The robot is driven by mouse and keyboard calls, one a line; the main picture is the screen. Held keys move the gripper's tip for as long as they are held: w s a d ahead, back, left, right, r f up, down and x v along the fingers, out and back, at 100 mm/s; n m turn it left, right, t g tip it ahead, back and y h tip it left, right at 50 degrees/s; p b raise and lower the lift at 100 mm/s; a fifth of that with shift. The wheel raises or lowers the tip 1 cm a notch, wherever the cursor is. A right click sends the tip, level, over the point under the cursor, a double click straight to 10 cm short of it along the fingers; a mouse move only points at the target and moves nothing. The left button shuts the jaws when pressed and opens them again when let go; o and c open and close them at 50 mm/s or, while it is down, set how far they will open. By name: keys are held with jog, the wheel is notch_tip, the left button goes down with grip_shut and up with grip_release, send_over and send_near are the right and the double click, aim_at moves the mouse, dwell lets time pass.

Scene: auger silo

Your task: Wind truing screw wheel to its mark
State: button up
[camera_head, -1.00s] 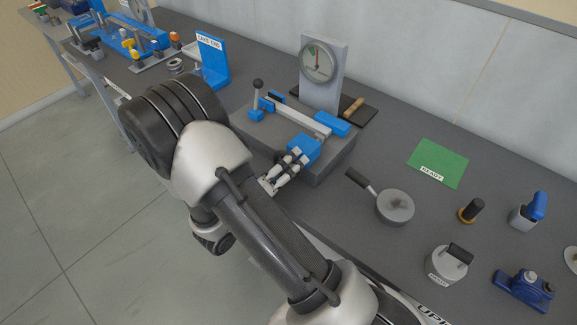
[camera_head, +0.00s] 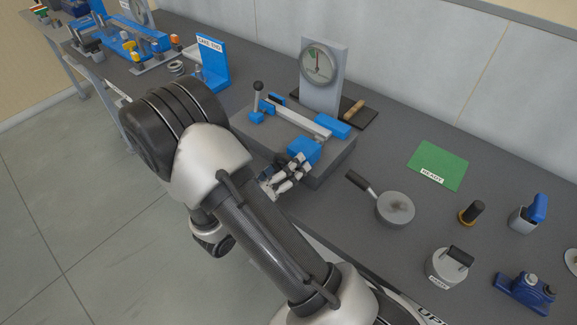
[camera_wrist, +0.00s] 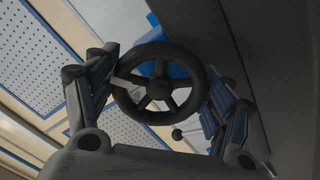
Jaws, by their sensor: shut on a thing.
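The truing screw wheel (camera_wrist: 159,89) is a dark spoked handwheel in the middle of the wrist view. My gripper (camera_wrist: 164,84) has its fingers at the left and right sides of the rim and is shut on it. In the head view my gripper (camera_head: 292,170) is at the front face of the grey fixture block (camera_head: 333,168), beside a blue block (camera_head: 304,150). The wheel's mark cannot be made out.
A blue angle plate (camera_head: 214,65) stands left of the fixture. To the right are a round pan with a handle (camera_head: 395,207), a green mat (camera_head: 438,165), a labelled round weight (camera_head: 447,266) and a blue tool (camera_head: 526,288). The bench between fixture and mat is clear.

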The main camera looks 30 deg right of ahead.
jog(key=o, duration=1.1)
jog(key=v, duration=1.2)
